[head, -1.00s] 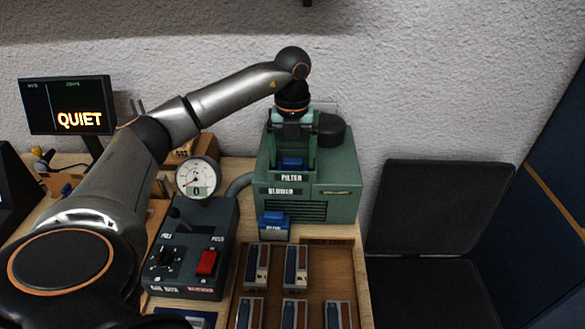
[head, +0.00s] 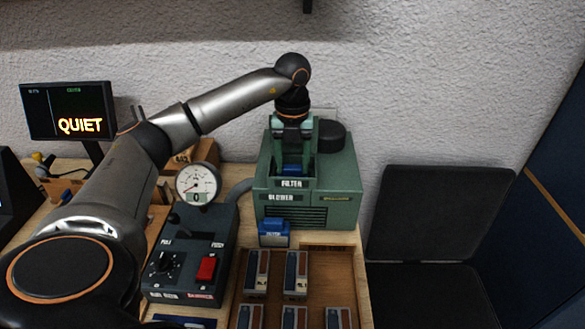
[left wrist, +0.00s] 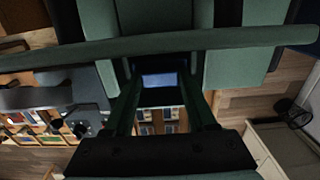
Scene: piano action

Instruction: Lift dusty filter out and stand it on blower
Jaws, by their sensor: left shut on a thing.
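The green blower (head: 335,190) stands on the bench against the wall, with a slot behind its FILTER label. A blue filter (head: 292,169) sits low in that slot, mostly hidden by the slot walls and fingers; I cannot see dust on it. My left gripper (head: 292,160) points down into the slot and is shut on this filter. In the left wrist view a blue-grey face of the filter (left wrist: 158,80) shows between the dark green fingers. A second blue filter (head: 273,234) stands in front of the blower. My right gripper is not in view.
A round black cap (head: 331,136) sits on the blower's back right. A dial gauge (head: 198,184) and a control box with a red switch (head: 206,269) stand left. A wooden tray (head: 325,268) with several blocks lies in front. A black chair (head: 435,225) is at right.

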